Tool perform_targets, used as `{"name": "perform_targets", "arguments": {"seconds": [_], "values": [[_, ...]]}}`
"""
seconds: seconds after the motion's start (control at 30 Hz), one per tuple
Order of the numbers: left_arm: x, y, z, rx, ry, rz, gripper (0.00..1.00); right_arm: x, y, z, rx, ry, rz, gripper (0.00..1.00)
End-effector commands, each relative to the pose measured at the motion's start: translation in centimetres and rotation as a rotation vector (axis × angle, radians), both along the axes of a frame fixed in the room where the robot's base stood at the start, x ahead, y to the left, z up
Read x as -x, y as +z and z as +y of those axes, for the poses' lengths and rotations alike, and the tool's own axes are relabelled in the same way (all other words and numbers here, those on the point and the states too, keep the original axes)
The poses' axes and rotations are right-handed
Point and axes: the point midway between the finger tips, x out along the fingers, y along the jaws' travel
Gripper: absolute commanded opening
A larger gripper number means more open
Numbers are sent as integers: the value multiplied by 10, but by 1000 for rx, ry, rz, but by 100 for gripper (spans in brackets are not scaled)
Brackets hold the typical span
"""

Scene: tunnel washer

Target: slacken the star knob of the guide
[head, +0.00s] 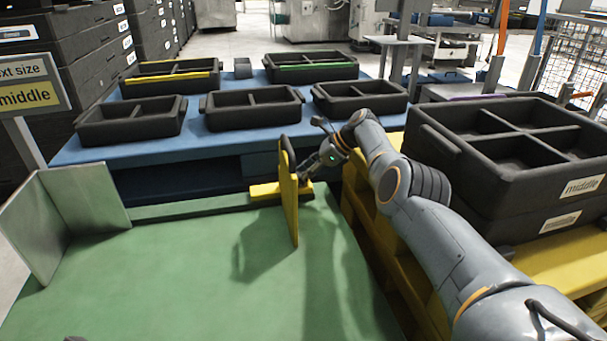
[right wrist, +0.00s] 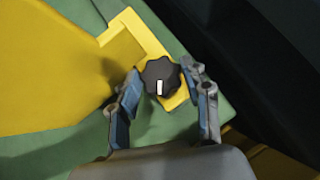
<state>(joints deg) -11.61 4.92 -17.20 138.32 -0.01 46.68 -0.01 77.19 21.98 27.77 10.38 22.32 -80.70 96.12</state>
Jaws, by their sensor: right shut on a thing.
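The guide (head: 289,197) is a yellow upright plate with a yellow foot bar (head: 265,190), standing at the far right edge of the green table. In the right wrist view the guide's broad plate (right wrist: 50,75) fills the left side. The black star knob (right wrist: 160,74) sits on the yellow bar, its white mark pointing down toward my palm. My right gripper (right wrist: 162,78) is shut on the knob, one fingertip on each side. In the head view my right gripper (head: 308,177) is behind the guide's right side; I cannot make out the knob there.
The green table (head: 180,270) is bare in front of the guide; a grey-green angled panel (head: 60,225) stands at its left. Several black trays stand on the blue table (head: 215,145) behind. Stacked black crates marked "middle" (head: 510,160) stand close to my right arm. A sign (head: 30,95) also reads "middle".

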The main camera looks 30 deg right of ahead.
Motion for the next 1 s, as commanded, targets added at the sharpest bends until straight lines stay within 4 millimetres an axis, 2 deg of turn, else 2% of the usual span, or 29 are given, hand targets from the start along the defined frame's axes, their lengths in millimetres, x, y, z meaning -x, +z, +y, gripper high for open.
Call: {"name": "perform_targets", "arguments": {"seconds": [0.3,0.33,0.37,0.77,1.0], "values": [[0,0,0,0,0,0,40,0,-1,0,1,1,2,16],[0,0,0,0,-1,0,40,0,-1,0,1,1,2,54],[0,0,0,0,-1,0,40,0,-1,0,1,1,2,57],[0,0,0,0,1,-2,40,0,3,0,0,1,-1,57],[0,0,0,0,0,-1,40,0,31,0,2,0,-4,57]]}}
